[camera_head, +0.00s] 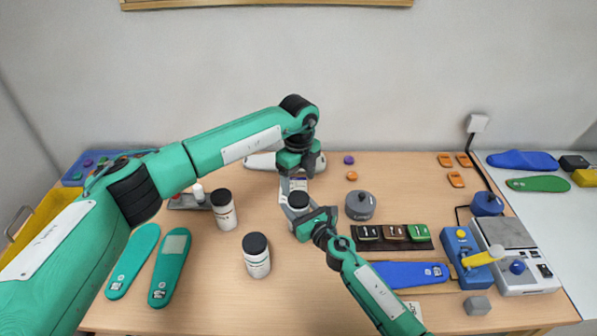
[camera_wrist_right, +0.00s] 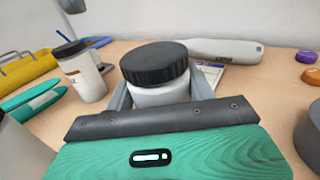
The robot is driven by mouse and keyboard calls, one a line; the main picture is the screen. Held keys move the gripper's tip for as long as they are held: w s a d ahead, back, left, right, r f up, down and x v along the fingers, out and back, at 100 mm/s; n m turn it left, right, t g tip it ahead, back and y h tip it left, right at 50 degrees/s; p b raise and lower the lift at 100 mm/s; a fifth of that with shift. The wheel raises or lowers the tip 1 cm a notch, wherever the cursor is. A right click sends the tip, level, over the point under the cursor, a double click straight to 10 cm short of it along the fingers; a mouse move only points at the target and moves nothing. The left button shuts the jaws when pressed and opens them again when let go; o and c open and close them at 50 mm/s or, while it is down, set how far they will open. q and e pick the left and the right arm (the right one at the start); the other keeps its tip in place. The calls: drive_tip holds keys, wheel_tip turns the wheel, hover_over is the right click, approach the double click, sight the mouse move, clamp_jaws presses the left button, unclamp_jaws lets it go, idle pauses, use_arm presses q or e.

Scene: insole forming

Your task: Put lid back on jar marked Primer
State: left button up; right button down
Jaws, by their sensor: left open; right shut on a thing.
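A white jar with a black lid (camera_head: 298,201) stands near the table's middle. My right gripper (camera_head: 300,215) is shut on it. My left gripper (camera_head: 296,178) is open and points down, just above and behind this jar in the head view. Two other white jars with black lids stand to the left, one farther back (camera_head: 224,210) and one nearer (camera_head: 257,262). I cannot read which jar is marked Primer.
A grey round pot (camera_head: 360,206) stands right of the held jar. Purple (camera_head: 348,160) and orange (camera_head: 352,176) caps lie behind it. Green insoles (camera_head: 170,268) lie at left, a blue one (camera_head: 410,274) at front right, beside a scale (camera_head: 515,265). The front middle is clear.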

sight(298, 197)
use_arm(q)
drive_tip(key=shift+f, duration=2.8)
drive_tip(key=shift+c, duration=0.2)
